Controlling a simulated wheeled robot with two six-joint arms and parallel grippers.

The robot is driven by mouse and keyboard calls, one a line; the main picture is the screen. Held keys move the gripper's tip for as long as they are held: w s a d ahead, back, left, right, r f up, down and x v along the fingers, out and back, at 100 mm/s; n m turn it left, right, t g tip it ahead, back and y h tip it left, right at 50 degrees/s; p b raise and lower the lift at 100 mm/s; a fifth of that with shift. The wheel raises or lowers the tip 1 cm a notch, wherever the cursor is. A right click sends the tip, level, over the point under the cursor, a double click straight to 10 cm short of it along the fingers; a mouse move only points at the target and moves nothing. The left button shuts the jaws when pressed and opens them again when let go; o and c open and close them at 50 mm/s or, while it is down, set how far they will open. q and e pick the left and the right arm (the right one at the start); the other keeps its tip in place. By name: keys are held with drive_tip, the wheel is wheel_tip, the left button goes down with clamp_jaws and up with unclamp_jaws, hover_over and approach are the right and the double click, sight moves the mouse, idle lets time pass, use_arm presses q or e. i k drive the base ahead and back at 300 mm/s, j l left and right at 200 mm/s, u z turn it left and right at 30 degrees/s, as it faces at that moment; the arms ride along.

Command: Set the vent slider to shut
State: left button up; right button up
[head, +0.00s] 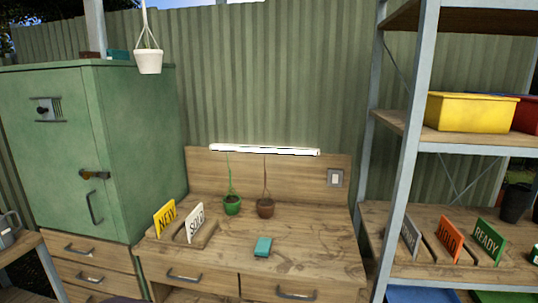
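The vent slider (43,110) is a small dark knob on a grey slotted plate, high on the door of the green metal cabinet (40,150) at the left. The knob sits toward the left part of the plate, and dark slots show to its right. The plate is too small to read any marking. Neither of my grippers is in the head view, and nothing touches the slider.
The cabinet door has a brass latch (94,174) and a handle (94,207). A wooden bench (310,250) holds potted plants, upright cards and a teal block (263,246). A white pot (148,61) hangs near the cabinet. A metal shelf (407,170) stands at the right.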

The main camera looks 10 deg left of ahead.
sight(46, 109)
drive_tip(key=u, duration=1.75)
